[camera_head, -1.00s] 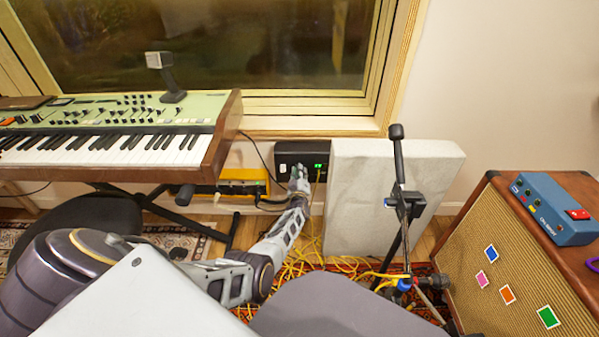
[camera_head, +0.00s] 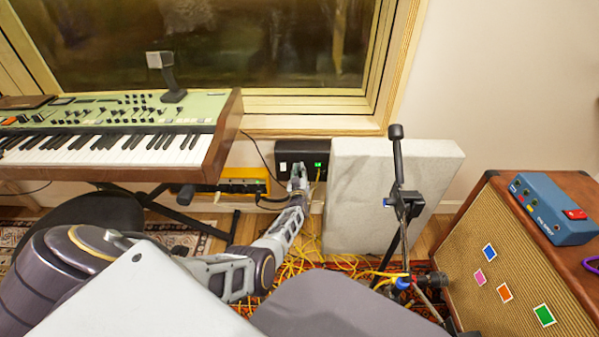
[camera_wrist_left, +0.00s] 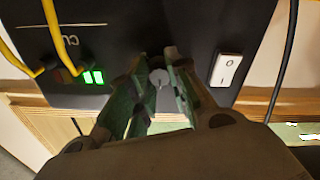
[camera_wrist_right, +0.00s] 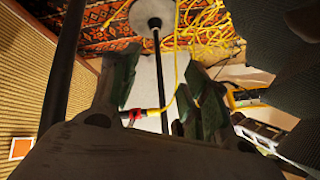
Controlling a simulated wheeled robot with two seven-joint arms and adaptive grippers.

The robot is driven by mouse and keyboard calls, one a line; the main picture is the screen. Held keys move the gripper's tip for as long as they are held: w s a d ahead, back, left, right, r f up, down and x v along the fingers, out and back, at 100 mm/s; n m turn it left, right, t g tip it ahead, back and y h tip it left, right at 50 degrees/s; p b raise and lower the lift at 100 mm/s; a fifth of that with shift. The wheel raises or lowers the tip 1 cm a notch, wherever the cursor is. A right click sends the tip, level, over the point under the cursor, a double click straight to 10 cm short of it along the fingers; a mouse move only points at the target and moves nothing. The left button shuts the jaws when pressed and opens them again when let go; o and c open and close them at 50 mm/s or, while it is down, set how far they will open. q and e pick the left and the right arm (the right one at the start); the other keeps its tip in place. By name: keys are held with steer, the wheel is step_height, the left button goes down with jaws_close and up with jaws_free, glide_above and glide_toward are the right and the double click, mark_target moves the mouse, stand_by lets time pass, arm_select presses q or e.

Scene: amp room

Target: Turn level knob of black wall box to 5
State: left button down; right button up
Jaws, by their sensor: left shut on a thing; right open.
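The black wall box (camera_head: 290,148) is on the wall below the window, right of the keyboard. Its small round grey level knob (camera_wrist_left: 159,77) shows in the left wrist view, with a thin dark line on its face. I cannot read any scale around it. My left gripper (camera_head: 297,178) reaches up to the box, and in the left wrist view (camera_wrist_left: 157,92) its green-padded fingers are shut on the knob from both sides. My right gripper (camera_wrist_right: 163,95) is open with nothing between its fingers; it shows only in its wrist view.
The box has a white rocker switch (camera_wrist_left: 226,69), a lit green display (camera_wrist_left: 93,77) and plugged yellow cables (camera_wrist_left: 60,35). A pale panel (camera_head: 365,200) stands close on its right, with a microphone stand (camera_head: 398,190) in front. An orange unit (camera_head: 245,180) is below left.

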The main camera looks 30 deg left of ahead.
arm_select(q)
steer(key=shift+s+f, duration=0.1)
steer(key=c, duration=1.3)
jaws_free()
steer(key=shift+n, duration=0.4)
